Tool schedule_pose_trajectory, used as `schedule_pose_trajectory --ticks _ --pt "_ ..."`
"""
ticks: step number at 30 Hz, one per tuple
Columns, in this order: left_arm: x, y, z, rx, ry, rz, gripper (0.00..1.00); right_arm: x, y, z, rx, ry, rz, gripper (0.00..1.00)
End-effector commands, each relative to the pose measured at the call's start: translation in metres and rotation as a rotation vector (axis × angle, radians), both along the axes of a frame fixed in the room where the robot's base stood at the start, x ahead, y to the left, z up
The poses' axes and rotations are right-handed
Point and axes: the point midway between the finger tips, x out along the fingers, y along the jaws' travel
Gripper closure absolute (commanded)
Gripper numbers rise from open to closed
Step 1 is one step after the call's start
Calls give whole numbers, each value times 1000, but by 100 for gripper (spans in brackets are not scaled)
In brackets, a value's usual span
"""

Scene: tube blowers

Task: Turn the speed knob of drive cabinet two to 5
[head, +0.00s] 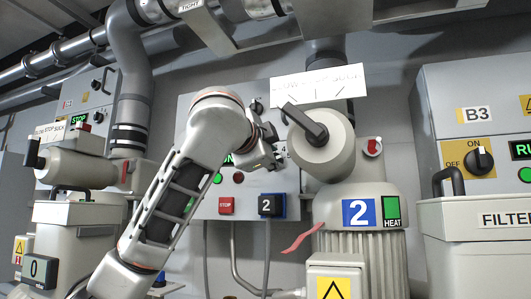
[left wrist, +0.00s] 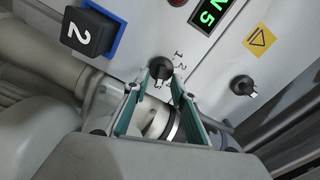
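Drive cabinet two (head: 203,190) is the grey panel at the centre of the head view, marked by a black "2" plate (head: 267,205). In the left wrist view its black speed knob (left wrist: 160,70) sits by printed numbers, some of them hidden. A green display (left wrist: 207,16), cut off by the frame edge, ends in 5. My left gripper (left wrist: 164,80) is open, its teal-padded fingers apart with the knob at their tips; I cannot tell whether they touch it. In the head view the left gripper (head: 268,150) hides the knob. My right gripper is not in view.
A second black knob (left wrist: 242,85) is on the same panel. In the head view a blower with a dark lever (head: 305,124) juts out just right of the gripper. A red stop button (head: 226,206) is below. Cabinet B3 (head: 478,115) stands at the right.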

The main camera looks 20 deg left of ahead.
Motion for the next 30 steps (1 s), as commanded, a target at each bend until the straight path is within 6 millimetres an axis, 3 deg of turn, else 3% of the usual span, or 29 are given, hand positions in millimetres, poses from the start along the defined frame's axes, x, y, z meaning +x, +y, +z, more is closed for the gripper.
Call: schedule_pose_trajectory --ticks 15,21,30 --pt "-92 3 1 0 -3 -1 74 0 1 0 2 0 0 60" --pt "-110 3 0 1 -2 -2 74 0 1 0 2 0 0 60" --pt "-114 4 0 0 -1 0 74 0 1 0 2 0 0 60"
